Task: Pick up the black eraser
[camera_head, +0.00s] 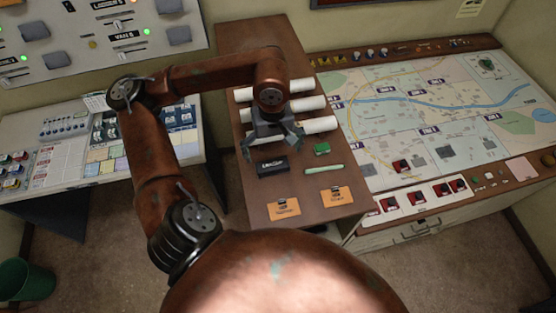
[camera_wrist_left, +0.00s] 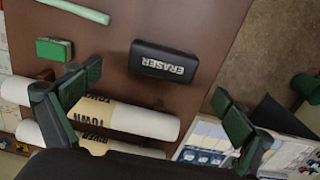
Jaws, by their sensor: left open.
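The black eraser (camera_head: 272,165) lies on the brown wooden counter (camera_head: 238,200), in front of the white paper rolls. In the left wrist view the eraser (camera_wrist_left: 163,62) shows its white "ERASER" lettering and sits at the upper middle, beyond and between the fingers. My left gripper (camera_head: 272,150) is open and above the counter, close to the eraser. In the left wrist view its two green-padded fingers (camera_wrist_left: 152,98) are spread wide with nothing between them. My right gripper is not in view.
A green block (camera_head: 321,149) and a pale green stick (camera_head: 323,169) lie right of the eraser. Rolled papers (camera_head: 318,125) lie behind. A map table (camera_head: 440,120) stands right, a control desk (camera_head: 95,150) left.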

